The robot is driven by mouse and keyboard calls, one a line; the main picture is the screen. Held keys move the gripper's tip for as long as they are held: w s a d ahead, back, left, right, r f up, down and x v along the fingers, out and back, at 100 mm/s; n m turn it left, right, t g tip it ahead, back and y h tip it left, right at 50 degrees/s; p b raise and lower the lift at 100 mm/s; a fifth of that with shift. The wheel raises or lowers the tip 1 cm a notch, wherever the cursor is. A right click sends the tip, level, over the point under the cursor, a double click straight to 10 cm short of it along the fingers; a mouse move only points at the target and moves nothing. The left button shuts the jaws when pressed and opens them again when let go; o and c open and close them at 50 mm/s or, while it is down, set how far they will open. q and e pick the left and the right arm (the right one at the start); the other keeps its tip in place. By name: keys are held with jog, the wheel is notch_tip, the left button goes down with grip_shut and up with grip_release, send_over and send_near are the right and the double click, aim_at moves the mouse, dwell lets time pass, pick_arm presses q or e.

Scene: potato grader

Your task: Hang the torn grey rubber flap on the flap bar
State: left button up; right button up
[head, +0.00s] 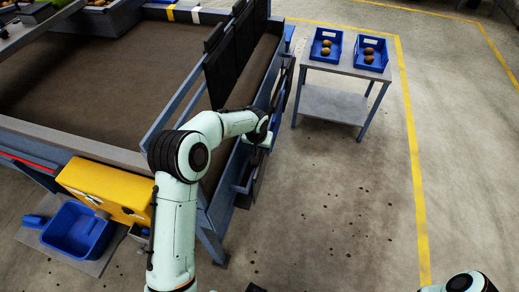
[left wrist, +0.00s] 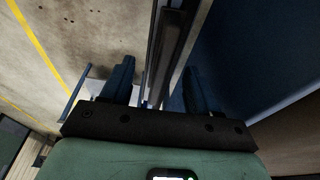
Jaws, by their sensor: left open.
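My left gripper (head: 262,142) is at the outer side of the grader, beside its blue frame. In the left wrist view the two fingers (left wrist: 157,85) are apart, with a long dark strip (left wrist: 172,45) running between them. The strip may be the grey flap seen edge-on; I cannot tell for sure, nor whether it touches a finger. In the head view a dark piece (head: 254,188) shows below the gripper, partly hidden by my arm. Black flaps (head: 236,52) hang in a row at the grader's far right edge. No tear shows. My right gripper is out of view.
A grey table (head: 335,104) with two blue crates (head: 325,46) (head: 371,53) of potatoes stands beyond the gripper. A yellow box (head: 105,188) and a blue bin (head: 78,231) are at the lower left. The floor right of the grader is clear.

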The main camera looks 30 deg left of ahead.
pick_arm(q)
jog(key=v, duration=1.1)
jog(key=shift+r, duration=0.35)
